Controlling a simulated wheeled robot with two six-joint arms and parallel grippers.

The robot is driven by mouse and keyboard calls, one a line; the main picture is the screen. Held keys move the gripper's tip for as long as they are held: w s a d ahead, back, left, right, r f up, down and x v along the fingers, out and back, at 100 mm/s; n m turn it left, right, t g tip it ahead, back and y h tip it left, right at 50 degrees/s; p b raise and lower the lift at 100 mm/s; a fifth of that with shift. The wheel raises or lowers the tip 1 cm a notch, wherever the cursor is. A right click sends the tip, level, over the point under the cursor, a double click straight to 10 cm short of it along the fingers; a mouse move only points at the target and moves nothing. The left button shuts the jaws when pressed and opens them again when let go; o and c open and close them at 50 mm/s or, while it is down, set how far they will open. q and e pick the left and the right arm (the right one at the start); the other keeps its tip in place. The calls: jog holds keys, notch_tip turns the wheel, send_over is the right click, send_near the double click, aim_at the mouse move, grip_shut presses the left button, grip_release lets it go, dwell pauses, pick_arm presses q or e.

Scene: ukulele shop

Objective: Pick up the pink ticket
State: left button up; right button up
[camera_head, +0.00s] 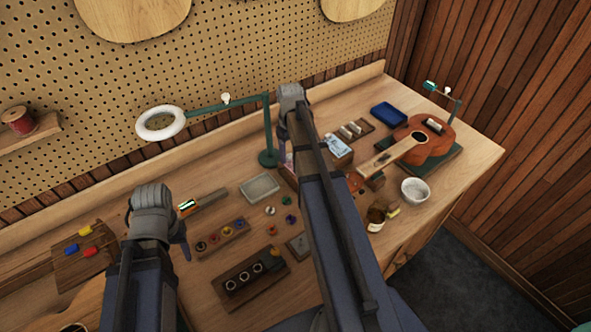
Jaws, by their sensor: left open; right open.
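A small pinkish patch (288,158) shows just left of my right arm, at a low box near the lamp base. It may be the pink ticket, but my arm covers most of that spot. My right gripper (284,126) is above the back of the bench, mostly hidden behind its own wrist. My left gripper (183,241) is over the left part of the bench, with only a finger showing beside the wrist. Both grippers are open, and I see nothing held in them.
A green ring lamp (268,135) stands close left of my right arm. A ukulele (424,140) lies at the right, near a white bowl (415,190) and a blue tray (388,115). A peg block (250,278) and small knobs occupy the middle.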

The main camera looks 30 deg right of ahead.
jog(key=shift+f, duration=0.45)
jog(key=shift+r, duration=0.1)
jog(key=shift+c, duration=0.2)
grip_shut()
